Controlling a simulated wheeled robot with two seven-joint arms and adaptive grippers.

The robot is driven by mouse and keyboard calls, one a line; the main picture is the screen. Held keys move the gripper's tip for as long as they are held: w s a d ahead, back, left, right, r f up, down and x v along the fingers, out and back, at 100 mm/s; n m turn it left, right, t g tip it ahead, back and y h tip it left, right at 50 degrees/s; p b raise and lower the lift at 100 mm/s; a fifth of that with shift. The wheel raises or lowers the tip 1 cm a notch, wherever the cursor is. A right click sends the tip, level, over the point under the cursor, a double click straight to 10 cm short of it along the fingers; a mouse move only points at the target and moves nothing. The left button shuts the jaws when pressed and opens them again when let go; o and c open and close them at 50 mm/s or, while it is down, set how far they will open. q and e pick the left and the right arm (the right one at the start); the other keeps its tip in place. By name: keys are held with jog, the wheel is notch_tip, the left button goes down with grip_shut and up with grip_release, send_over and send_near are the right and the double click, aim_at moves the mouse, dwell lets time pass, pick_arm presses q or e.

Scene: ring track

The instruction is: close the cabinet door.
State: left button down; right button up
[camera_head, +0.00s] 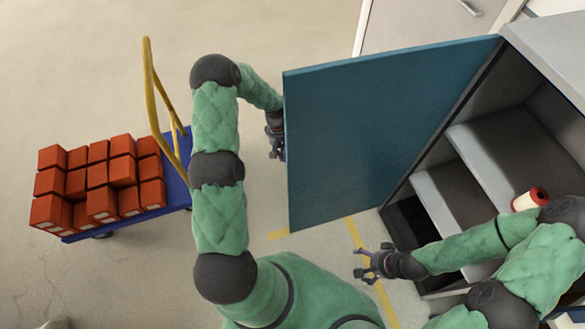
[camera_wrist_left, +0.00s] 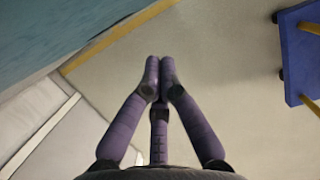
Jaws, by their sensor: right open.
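The blue cabinet door (camera_head: 375,125) stands wide open, swung out to the left from the grey cabinet (camera_head: 550,50). My left gripper (camera_head: 277,148) is at the door's free left edge, on its outer side and partly hidden by it. In the left wrist view the left gripper's fingertips (camera_wrist_left: 160,68) are together with nothing between them, and the door (camera_wrist_left: 60,30) fills the upper left. I cannot tell whether they touch the door. My right gripper (camera_head: 366,262) is open and empty, in front of the cabinet's lower opening.
A blue cart (camera_head: 176,185) with a yellow handle and several red boxes (camera_head: 100,180) stands at the left. A red and white roll (camera_head: 530,199) shows at the cabinet's right, beside my right arm. Yellow lines mark the floor. The floor between cart and door is clear.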

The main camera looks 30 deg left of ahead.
pick_arm(q)
jog(key=s+d+f+b, duration=0.1)
jog(key=s+d+f, duration=0.3)
jog(key=f, duration=0.5)
jog(key=shift+s+d+f+b, duration=0.2)
jog(key=shift+s+d+b, duration=0.15)
jog(key=shift+s, duration=0.05)
